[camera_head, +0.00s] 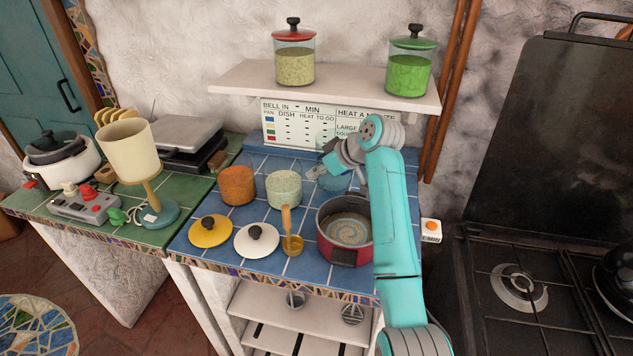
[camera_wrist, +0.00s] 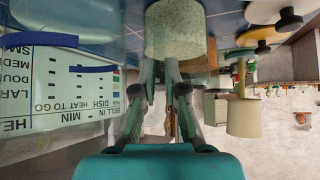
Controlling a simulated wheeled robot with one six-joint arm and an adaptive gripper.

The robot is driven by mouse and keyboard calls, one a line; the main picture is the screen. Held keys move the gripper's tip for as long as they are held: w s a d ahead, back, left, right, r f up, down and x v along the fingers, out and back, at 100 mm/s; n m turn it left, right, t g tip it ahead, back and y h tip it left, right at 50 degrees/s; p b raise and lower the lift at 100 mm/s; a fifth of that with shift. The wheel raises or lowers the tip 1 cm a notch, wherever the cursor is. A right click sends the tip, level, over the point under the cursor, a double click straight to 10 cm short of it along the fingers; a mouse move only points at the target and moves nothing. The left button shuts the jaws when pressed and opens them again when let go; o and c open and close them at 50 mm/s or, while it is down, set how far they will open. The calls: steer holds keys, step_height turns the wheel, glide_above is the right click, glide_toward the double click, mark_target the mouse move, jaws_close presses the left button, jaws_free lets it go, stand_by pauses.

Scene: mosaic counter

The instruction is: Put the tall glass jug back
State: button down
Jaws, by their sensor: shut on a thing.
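The tall glass jug (camera_head: 334,182) is clear with a bluish tint and hard to make out against the blue tiles and the sign. It is at the back of the blue counter, partly hidden by my arm. My gripper (camera_head: 331,168) is at the jug and shut on it. In the wrist view my gripper's fingers (camera_wrist: 160,68) reach forward, and clear glass seems to cover part of the view. I cannot tell whether the jug's base touches the counter.
Jars of orange (camera_head: 237,186) and pale green (camera_head: 284,189) contents stand left of my gripper. A red pot (camera_head: 343,257) stands in front. Yellow (camera_head: 211,231) and white (camera_head: 257,241) lids and a ladle (camera_head: 291,243) lie forward. The shelf (camera_head: 345,90) above holds two lidded jars.

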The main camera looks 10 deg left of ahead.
mark_target(317, 187)
steer(key=shift+f, duration=1.6)
steer(key=c, duration=1.2)
jaws_free()
steer(key=shift+f, duration=0.15)
steer(key=v, duration=1.2)
steer(key=shift+d, duration=0.1)
